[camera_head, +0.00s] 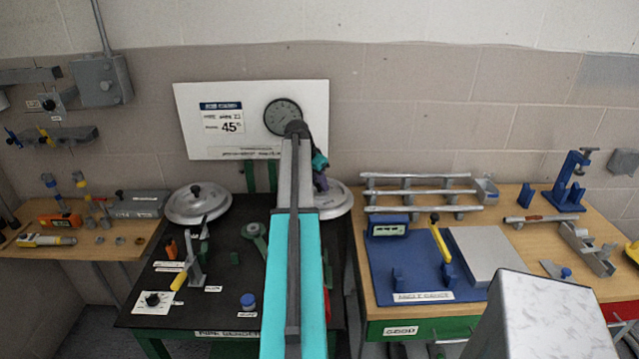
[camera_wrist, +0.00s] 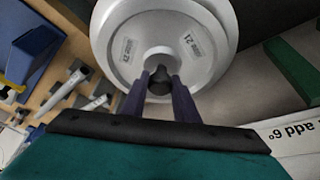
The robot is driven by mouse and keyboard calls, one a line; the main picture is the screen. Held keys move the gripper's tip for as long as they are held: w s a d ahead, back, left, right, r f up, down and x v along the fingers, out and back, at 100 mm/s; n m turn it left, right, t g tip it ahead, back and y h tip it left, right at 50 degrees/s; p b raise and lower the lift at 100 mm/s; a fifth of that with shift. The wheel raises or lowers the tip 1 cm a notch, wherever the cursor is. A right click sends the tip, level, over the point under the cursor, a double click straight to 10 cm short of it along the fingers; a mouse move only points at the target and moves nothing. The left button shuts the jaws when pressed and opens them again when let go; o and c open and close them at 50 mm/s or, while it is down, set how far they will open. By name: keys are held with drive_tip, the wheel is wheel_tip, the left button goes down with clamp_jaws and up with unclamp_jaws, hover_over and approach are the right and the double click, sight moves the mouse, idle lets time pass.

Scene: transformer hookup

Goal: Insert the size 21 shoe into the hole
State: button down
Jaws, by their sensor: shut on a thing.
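In the wrist view, a round pale metal shoe (camera_wrist: 112,62) with a stepped rim fills the top middle. One of its two small labels appears to read 21. My gripper (camera_wrist: 159,80) has its two purple fingers on either side of the dark knob (camera_wrist: 159,88) at the shoe's centre, shut on it. In the head view, this shoe (camera_head: 337,203) shows at the back right of the black bench, partly hidden by my teal arm. My gripper (camera_head: 320,182) is just above it. I cannot tell whether the shoe is lifted. I cannot pick out the hole.
Another round metal shoe (camera_head: 190,208) with a dark knob lies at the back left of the black bench (camera_head: 215,270). A white gauge board (camera_head: 240,95) stands behind.

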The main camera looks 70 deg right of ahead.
drive_tip(key=shift+f+b, duration=0.4)
drive_tip(key=shift+f, duration=0.45)
idle(0.6)
drive_tip(key=c, duration=1.3)
unclamp_jaws()
drive_tip(key=shift+r+p, duration=1.2)
drive_tip(key=shift+r, duration=1.25)
drive_tip(key=shift+w+a+r, duration=0.1)
drive_tip(key=shift+r, duration=0.05)
drive_tip(key=b+v, duration=0.3)
drive_tip(key=v, duration=1)
drive_tip(key=shift+r, duration=0.2)
drive_tip(key=shift+a, duration=0.15)
